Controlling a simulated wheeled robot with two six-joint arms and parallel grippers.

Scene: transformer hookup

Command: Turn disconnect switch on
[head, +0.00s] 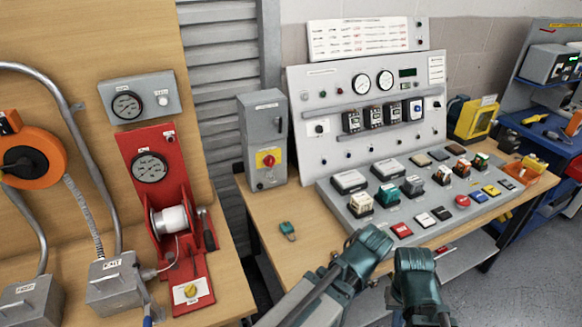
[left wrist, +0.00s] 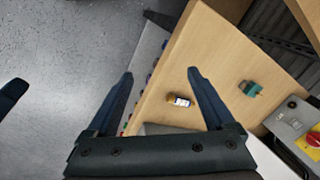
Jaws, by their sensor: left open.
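The disconnect switch is a grey upright box (head: 258,112) on the wooden bench, left of the large control panel. Its red rotary knob (head: 268,161) sits on a yellow plate on the lower front. In the left wrist view the box (left wrist: 290,122) shows at the right edge, with part of the red knob (left wrist: 314,139). My left gripper (left wrist: 160,76) is open with nothing between its fingers. In the head view my left gripper (head: 369,250) is over the bench's front edge, right of the box and apart from it. My right gripper (head: 415,272) is beside it; its jaws are unclear.
A small teal part (head: 287,230) lies on the bench in front of the box. A small yellow-and-white item (left wrist: 180,101) lies on the bench in the left wrist view. The sloped control panel (head: 338,212) with many buttons stands to the right. A red winch stand (head: 150,150) is at left.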

